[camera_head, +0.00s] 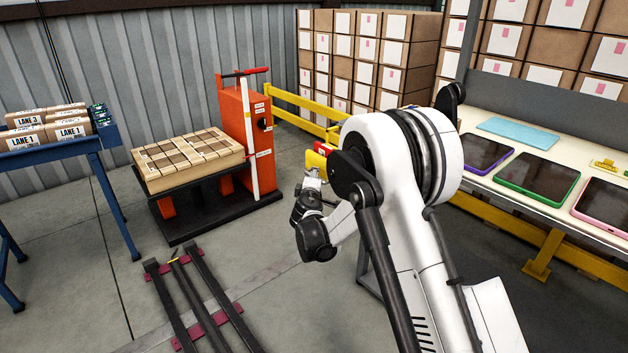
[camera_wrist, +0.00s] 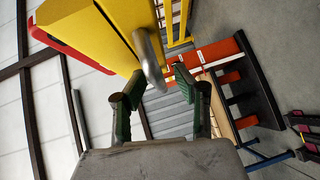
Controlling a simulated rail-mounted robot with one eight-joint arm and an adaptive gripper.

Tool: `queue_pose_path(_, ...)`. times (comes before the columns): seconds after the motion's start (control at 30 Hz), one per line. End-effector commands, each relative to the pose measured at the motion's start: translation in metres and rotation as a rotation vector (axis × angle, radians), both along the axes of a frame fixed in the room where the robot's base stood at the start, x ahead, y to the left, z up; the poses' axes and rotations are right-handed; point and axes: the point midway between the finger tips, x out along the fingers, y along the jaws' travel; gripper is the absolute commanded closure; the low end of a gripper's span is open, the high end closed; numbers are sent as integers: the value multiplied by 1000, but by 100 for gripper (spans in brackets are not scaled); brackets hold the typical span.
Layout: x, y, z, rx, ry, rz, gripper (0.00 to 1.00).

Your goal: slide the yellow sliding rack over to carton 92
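A yellow block (camera_wrist: 115,25), which looks like the yellow sliding rack, fills the upper left of the wrist view, with a curved metal handle (camera_wrist: 149,58) on its near end. It also shows small in the head view (camera_head: 315,160), partly hidden by my arm. My gripper (camera_wrist: 159,80) has its two dark green fingers apart, with the handle's lower end between or just in front of them. Whether they touch it I cannot tell. In the head view my gripper (camera_head: 313,182) is just below the yellow block. Carton 92 cannot be picked out; no number is readable.
A red block (camera_wrist: 70,45) lies beside the yellow one. Stacked cartons (camera_head: 365,60) stand behind a yellow rail (camera_head: 290,98). An orange lift cart (camera_head: 240,120) carries a wooden crate (camera_head: 190,160). A bench (camera_head: 545,200) with tablets is at right; floor rails (camera_head: 190,300) lie at front left.

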Motion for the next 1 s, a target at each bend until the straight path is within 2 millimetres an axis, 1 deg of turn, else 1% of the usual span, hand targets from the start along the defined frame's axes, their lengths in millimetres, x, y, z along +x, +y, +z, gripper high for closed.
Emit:
queue_pose_path(0.17,0,0,0,0,0,0,70)
queue_pose_path(0.3,0,0,0,0,0,0,89)
queue_pose_path(0.4,0,0,0,0,0,0,100)
queue_pose_path(0.8,-1,-1,0,0,0,-1,100)
queue_pose_path(1.0,-6,-6,0,0,0,-1,100)
